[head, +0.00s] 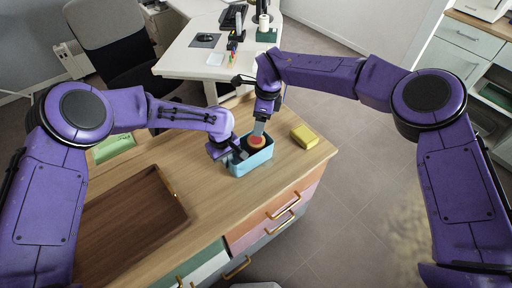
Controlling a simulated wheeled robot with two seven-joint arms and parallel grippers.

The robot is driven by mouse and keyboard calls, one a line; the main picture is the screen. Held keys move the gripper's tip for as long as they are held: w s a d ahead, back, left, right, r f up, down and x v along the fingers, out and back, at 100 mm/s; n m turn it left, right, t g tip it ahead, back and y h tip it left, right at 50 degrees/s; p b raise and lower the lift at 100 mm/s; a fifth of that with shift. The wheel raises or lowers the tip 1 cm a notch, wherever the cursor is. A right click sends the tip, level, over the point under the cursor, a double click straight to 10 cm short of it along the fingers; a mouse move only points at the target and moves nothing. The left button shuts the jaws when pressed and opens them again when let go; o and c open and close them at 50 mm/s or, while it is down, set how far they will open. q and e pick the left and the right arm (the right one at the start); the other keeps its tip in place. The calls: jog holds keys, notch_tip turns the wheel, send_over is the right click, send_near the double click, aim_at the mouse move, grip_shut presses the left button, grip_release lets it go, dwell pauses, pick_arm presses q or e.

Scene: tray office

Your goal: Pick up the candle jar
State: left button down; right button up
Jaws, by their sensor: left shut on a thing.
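A small round jar with a red and yellowish top (257,143), which looks like the candle jar, is in a light blue bin (252,164) on the wooden counter. My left gripper (238,155) is at the left wall of the bin and shut on it. My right gripper (258,136) points down from above, its tips at the top of the jar. Whether it is open or shut on the jar is too small to tell. The bin walls hide the lower part of the jar.
A yellow block (305,137) lies right of the bin near the counter edge. A brown wooden tray (130,222) fills the left of the counter. A green packet (114,148) lies behind it. A white desk (190,58) with office items stands beyond.

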aim_at(256, 139)
jog(key=f, duration=0.5)
jog(key=a+f, duration=0.1)
jog(key=f, duration=0.2)
jog(key=shift+f, duration=0.25)
jog(key=shift+w+r, duration=0.1)
grip_shut()
notch_tip(256, 139, up, 10)
pick_arm(q)
jog(key=c, duration=1.2)
grip_release()
jog(key=shift+r, duration=0.1)
jog(key=r, duration=1.1)
jog(key=shift+a+r, duration=0.2)
jog(key=shift+r, duration=0.15)
